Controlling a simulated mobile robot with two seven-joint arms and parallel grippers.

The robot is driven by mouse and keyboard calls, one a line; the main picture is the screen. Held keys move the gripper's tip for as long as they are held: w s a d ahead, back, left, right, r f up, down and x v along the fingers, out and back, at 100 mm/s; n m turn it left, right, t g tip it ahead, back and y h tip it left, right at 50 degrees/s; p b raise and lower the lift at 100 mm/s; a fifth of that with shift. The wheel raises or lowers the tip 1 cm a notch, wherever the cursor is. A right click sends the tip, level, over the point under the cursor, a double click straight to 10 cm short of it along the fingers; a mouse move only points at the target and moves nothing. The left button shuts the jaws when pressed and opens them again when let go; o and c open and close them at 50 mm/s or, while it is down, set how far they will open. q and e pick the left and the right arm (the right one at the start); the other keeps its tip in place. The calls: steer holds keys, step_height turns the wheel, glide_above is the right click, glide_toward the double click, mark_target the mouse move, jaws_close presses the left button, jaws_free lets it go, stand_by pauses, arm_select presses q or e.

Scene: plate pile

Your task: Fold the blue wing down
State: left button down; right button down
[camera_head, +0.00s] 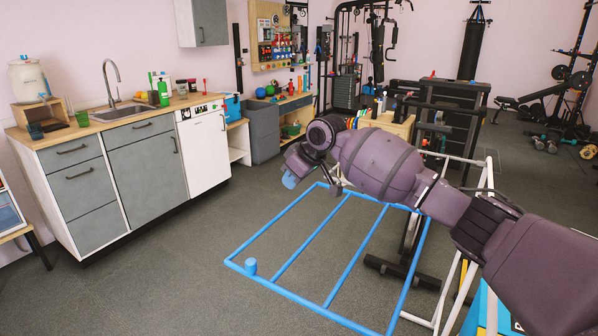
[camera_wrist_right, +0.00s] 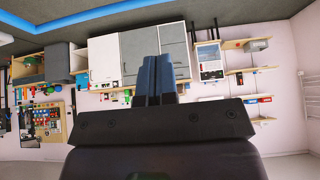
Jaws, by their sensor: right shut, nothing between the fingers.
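The blue wing (camera_head: 301,290) is a flat blue bar frame with inner bars, spread out level or nearly so above the floor. A blue knob (camera_head: 250,266) stands on its near left part. It joins the side of a white rack frame (camera_head: 489,192), partly hidden by my right arm. My right gripper (camera_head: 290,180) is over the wing's far left end, its blue fingertips shut and empty. In the right wrist view the shut fingers (camera_wrist_right: 156,80) show against the cabinets, and a blue bar (camera_wrist_right: 90,17) runs apart from them. My left gripper is out of view.
A counter with a sink (camera_head: 129,109) and a white dishwasher (camera_head: 203,147) stand along the left wall. Gym equipment (camera_head: 440,105) stands behind my right arm. The grey floor (camera_head: 190,262) left of the wing is clear.

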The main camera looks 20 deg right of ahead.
mark_target(289, 207)
steer(key=f, duration=0.4)
steer(key=shift+w+a+f+b, duration=0.1)
steer(key=shift+w+a+b, duration=0.2)
steer(key=shift+w, duration=0.1)
steer(key=shift+s+d+f, duration=0.2)
steer(key=shift+f, duration=0.5)
